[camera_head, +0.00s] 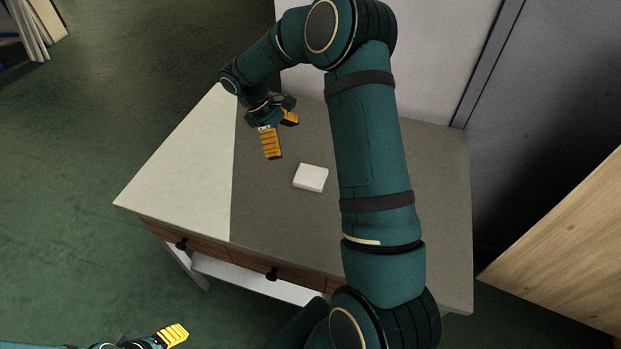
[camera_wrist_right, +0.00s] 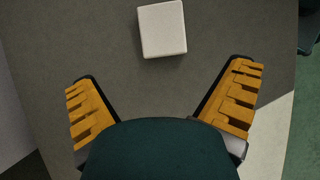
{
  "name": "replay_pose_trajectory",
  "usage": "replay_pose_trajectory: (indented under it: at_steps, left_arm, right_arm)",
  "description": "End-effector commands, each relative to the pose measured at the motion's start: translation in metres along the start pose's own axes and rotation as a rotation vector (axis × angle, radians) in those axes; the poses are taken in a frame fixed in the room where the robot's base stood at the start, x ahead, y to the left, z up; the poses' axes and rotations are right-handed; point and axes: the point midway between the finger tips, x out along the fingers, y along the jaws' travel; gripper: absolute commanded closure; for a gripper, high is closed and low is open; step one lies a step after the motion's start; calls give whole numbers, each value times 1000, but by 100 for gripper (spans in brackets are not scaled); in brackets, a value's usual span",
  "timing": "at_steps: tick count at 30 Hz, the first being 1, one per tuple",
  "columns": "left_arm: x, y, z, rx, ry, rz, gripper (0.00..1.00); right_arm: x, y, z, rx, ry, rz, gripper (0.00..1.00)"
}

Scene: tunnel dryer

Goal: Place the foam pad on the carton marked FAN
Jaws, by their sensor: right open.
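A small white block, which looks like the foam pad (camera_head: 311,177), lies flat on the grey part of the table. My right gripper (camera_head: 281,137) is open and empty above the table, up and left of the pad in the head view. In the right wrist view the pad (camera_wrist_right: 162,29) is at the top centre, beyond the open fingers (camera_wrist_right: 163,85) and not between them. Part of my left gripper (camera_head: 172,336) shows at the bottom left, away from the table; its opening cannot be judged. I see no carton marked FAN in either view.
The table (camera_head: 270,215) has a pale left section and front drawers with dark knobs (camera_head: 272,274). My right arm covers part of its right side. A wooden surface (camera_head: 570,250) stands at the right edge. Green floor (camera_head: 90,120) is open to the left.

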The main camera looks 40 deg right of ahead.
Motion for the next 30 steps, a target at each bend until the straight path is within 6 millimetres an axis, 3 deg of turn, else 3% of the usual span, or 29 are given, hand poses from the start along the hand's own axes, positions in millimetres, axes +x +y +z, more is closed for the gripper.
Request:
replay_pose_trajectory:
  at_steps: [9,20,30]
  left_arm:
    - [12,-4,-1,1,6,0,43]
    - [17,-6,-2,1,9,0,43]
    - [28,-11,-4,2,15,-1,43]
  right_arm:
    - [61,-1,0,4,-1,-5,0]
    - [85,-1,1,6,2,-4,0]
    - [129,-4,2,6,2,-5,0]
